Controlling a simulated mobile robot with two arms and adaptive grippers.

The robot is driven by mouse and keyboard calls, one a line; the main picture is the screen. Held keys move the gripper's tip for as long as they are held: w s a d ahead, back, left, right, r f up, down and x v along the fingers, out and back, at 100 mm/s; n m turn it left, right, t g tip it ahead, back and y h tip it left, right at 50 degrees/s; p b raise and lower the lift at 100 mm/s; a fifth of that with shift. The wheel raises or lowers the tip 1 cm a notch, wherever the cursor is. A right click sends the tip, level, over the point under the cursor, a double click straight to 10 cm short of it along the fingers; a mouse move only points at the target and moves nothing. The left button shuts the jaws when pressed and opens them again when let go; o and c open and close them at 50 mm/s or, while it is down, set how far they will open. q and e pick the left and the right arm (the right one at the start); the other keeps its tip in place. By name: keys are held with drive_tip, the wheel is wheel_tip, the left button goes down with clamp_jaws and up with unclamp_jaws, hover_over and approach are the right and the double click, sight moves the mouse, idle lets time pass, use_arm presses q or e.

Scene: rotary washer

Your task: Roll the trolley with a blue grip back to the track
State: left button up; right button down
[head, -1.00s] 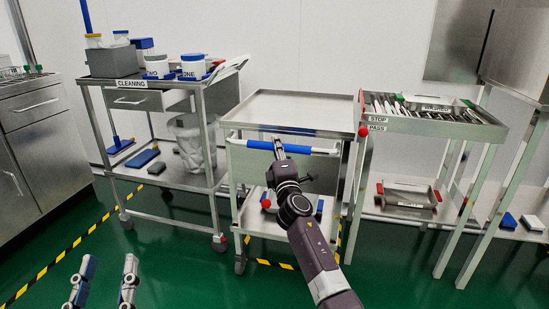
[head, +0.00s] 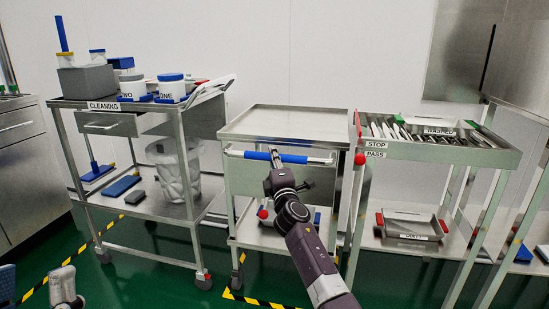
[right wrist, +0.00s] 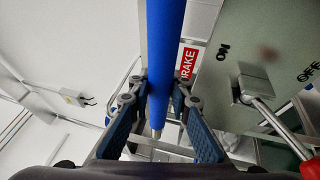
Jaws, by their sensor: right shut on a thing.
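The steel trolley (head: 285,122) stands between the cleaning cart and the STOP/PASS bench. Its front handle bar carries a blue grip (head: 292,158). My right gripper (head: 277,165) is shut on the grip from the front. In the right wrist view the blue grip (right wrist: 165,45) runs between the fingers. That view also shows a BRAKE label (right wrist: 188,62) and a brake lever (right wrist: 262,108) with a red knob, beside ON and OFF marks. My left gripper (head: 62,287) is low at the left edge, partly cut off, its fingers apart and empty.
The cleaning cart (head: 112,105) with tubs and a clear bin stands at left. The bench (head: 440,152) with a rack stands close at the trolley's right. Yellow-black tape (head: 255,300) marks the green floor. The white wall is behind.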

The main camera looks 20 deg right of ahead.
drive_tip(key=shift+d+r, duration=0.25)
drive_tip(key=shift+r, duration=0.05)
drive_tip(key=c, duration=2.2)
unclamp_jaws()
drive_tip(key=shift+c, duration=0.2)
drive_tip(key=o, duration=0.5)
drive_tip(key=shift+w+f, duration=0.25)
drive_tip(key=shift+f, duration=0.05)
drive_tip(key=shift+a, duration=0.1)
drive_tip(key=shift+s, duration=0.1)
drive_tip(key=v, duration=1.2)
